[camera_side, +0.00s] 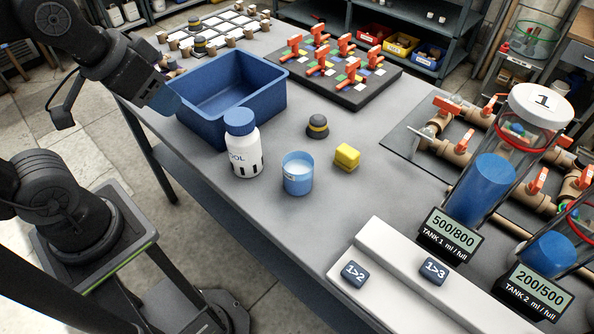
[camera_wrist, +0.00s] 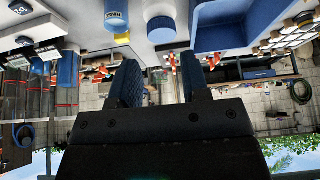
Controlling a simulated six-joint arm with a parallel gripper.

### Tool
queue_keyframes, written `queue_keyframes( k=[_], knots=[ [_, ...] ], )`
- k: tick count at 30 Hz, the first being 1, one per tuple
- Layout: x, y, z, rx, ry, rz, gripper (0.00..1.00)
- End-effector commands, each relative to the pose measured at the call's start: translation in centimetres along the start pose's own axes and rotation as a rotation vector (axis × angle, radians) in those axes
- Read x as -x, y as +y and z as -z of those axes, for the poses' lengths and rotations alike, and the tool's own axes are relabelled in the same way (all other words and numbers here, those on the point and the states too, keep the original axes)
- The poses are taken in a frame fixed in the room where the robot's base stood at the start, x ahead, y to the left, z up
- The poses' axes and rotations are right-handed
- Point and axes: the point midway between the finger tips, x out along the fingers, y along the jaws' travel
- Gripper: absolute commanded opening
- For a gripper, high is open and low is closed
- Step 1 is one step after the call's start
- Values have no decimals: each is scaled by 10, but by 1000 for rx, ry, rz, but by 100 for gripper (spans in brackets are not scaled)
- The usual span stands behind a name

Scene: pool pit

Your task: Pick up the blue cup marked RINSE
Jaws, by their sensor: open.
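A blue cup (camera_side: 297,174) stands upright on the grey table, with whitish contents showing at its top. No RINSE mark is visible on it in the side view. It also shows near the top of the wrist view (camera_wrist: 116,15), with small lettering I cannot read for sure. My gripper (camera_side: 165,99) is at the left, near the blue bin's left side and well apart from the cup. In the wrist view, my two dark blue fingers (camera_wrist: 159,60) are spread with nothing between them.
A white bottle with a blue cap (camera_side: 243,148) stands just left of the cup. A yellow block (camera_side: 346,156) and a dark knob with a yellow band (camera_side: 317,126) are to its right and behind. The blue bin (camera_side: 262,100) stands behind the bottle. Bare table lies in front of the cup.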

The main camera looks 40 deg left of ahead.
Motion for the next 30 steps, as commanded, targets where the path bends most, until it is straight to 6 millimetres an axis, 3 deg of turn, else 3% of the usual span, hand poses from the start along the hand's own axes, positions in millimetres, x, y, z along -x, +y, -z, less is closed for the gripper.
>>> queue_keyframes(
  k=[7, 23, 30],
  knots=[
    [0, 0, 0, 0, 0, 0, 43],
    [0, 0, 0, 0, 0, 0, 93],
    [0, 0, 0, 3, -1, 0, 95]
  ],
)
